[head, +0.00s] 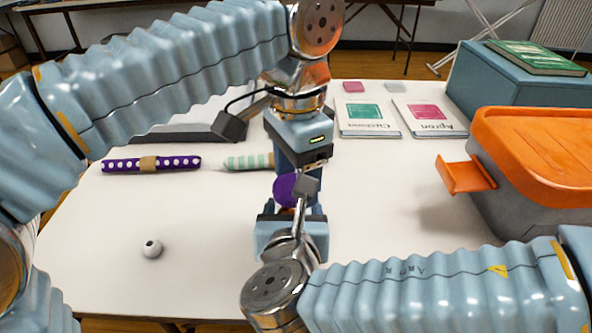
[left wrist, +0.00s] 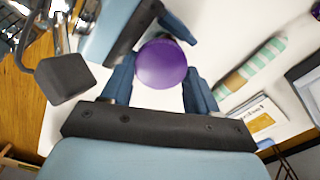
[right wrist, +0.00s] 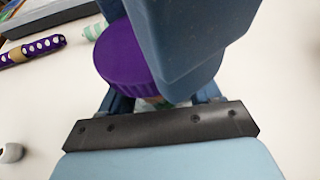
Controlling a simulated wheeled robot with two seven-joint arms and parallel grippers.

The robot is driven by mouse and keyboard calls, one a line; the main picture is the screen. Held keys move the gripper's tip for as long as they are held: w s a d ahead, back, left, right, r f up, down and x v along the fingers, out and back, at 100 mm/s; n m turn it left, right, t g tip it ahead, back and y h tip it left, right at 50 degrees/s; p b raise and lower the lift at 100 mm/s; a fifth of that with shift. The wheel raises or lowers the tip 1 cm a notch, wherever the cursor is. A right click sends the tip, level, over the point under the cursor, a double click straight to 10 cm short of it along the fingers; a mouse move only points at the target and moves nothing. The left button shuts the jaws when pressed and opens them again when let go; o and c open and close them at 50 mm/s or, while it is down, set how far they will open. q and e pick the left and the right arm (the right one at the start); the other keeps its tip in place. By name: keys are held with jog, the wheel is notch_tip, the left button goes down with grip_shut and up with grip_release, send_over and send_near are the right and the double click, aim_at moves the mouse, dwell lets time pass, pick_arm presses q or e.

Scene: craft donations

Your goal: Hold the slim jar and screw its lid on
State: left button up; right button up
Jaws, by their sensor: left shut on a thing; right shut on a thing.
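The purple lid (head: 285,190) is at the middle of the table, between my two grippers. My left gripper (head: 299,178) reaches down from above and is shut on the lid, whose round top (left wrist: 162,62) shows between its fingers in the left wrist view. My right gripper (head: 291,222) is below, shut on the slim jar. The jar is almost wholly hidden; a small strip of it (right wrist: 152,103) shows under the lid in the right wrist view, between the right fingers. The lid is above the jar's mouth; I cannot tell whether its thread is engaged.
A purple dotted roll (head: 150,164) and a mint striped roll (head: 247,162) lie behind to the left. A small white round thing (head: 152,248) stands front left. A grey box with an orange lid (head: 535,150) is at right. Two booklets (head: 430,118) lie behind. The front left is mostly clear.

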pick_arm(q)
jog(key=shift+f, duration=0.8)
pick_arm(e)
jog(key=shift+r, duration=0.1)
pick_arm(q)
jog(key=o, duration=1)
pick_arm(e)
grip_shut()
pick_arm(q)
jog(key=shift+s, duration=0.1)
jog(key=shift+d+r, duration=0.1)
jog(key=shift+r, duration=0.1)
notch_tip(320, 180, up, 4)
jog(key=shift+f, duration=0.25)
jog(key=shift+r, duration=0.6)
pick_arm(e)
jog(key=shift+d, duration=0.1)
pick_arm(q)
jog(key=shift+c, duration=0.3)
